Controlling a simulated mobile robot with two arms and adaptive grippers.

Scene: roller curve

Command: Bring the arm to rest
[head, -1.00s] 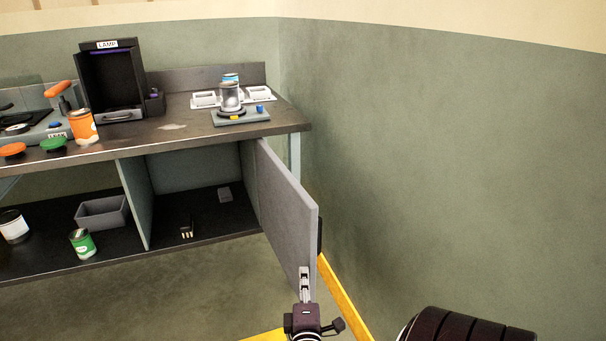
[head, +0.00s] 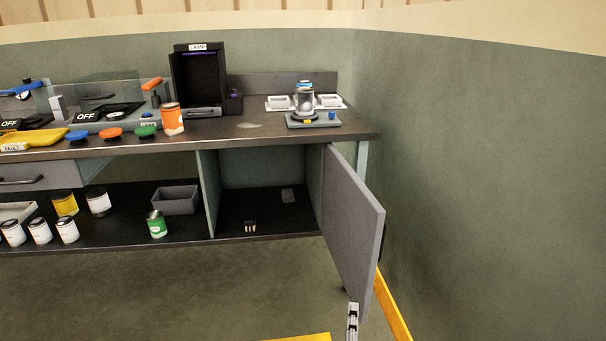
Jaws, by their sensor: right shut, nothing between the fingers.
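My right gripper (head: 353,312) shows at the bottom edge of the head view, its narrow fingers pointing up and closed together with nothing between them. It overlaps the lower corner of the grey cabinet door (head: 350,215) in the picture; I cannot tell whether they touch. The door stands swung open at the right end of the bench. Most of my right arm is below the picture. My left gripper is not in view.
The bench top (head: 250,135) carries a lamp box (head: 200,85), an orange can (head: 172,120), coloured lids and a jar on a grey base (head: 313,124). Cans and a grey bin (head: 176,201) stand on the lower shelf.

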